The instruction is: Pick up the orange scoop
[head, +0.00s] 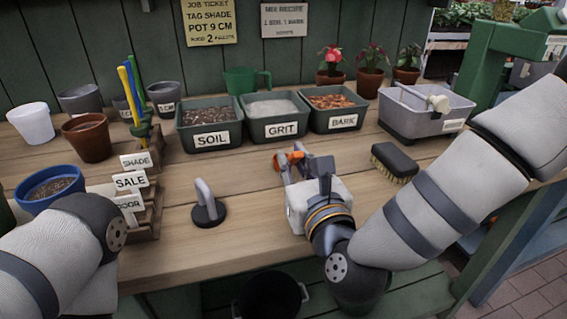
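The orange scoop (293,157) lies on the wooden bench, in front of the grit tub, at the fingertips of my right gripper (303,167). Only small orange parts of it show; the fingers hide the rest. The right gripper points away from me, low over the bench. Its fingers overlap the scoop in the picture, and I cannot tell whether they are closed on it. My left arm comes in at the lower left, but its gripper is not in view.
Tubs of soil (208,141), grit (284,131) and bark (345,122) stand behind. A brush (394,162) and a grey caddy (408,118) are at right. A black-based tool with a grey handle (208,205) and a label rack (151,200) are at left. Bare bench lies between.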

